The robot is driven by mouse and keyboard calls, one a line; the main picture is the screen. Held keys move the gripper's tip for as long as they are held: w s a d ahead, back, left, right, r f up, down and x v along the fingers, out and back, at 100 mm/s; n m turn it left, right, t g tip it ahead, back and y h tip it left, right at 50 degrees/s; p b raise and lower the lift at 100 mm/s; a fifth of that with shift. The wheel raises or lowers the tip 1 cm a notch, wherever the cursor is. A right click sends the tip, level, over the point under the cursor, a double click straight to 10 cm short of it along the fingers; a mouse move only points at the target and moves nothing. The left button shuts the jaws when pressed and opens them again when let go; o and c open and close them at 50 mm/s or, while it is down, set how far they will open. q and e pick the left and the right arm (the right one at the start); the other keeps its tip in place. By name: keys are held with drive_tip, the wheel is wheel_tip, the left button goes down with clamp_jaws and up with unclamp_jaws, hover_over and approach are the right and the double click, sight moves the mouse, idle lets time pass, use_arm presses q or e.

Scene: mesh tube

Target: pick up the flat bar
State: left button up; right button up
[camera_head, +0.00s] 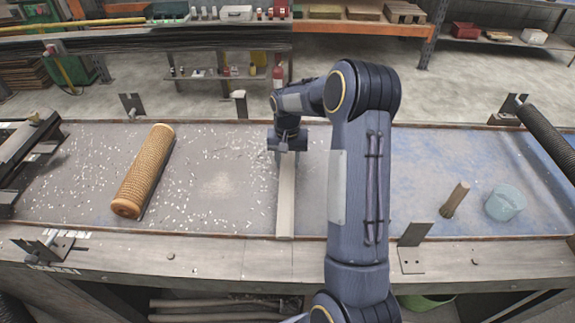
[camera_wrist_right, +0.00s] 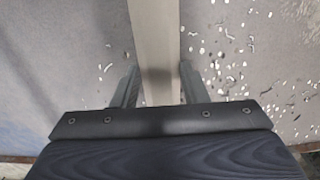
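The flat bar (camera_head: 286,205) is a long, pale grey strip on the conveyor table, running from near the front edge toward the back. My right gripper (camera_head: 285,152) is over its far part, reaching down from above. In the right wrist view, the bar (camera_wrist_right: 156,45) runs between the two fingers of the right gripper (camera_wrist_right: 159,80), one on each side. The fingers look open, with narrow gaps beside the bar. I cannot tell how far down they reach. The gripper and arm hide the bar's far end in the head view. My left gripper is not in view.
An orange mesh tube (camera_head: 146,172) lies at the left on the table (camera_head: 225,210). Small pale chips are scattered around it. Metal brackets (camera_head: 413,246) stand along the table's edges.

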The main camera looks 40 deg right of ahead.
clamp_jaws()
drive_tip(key=shift+r, duration=0.1)
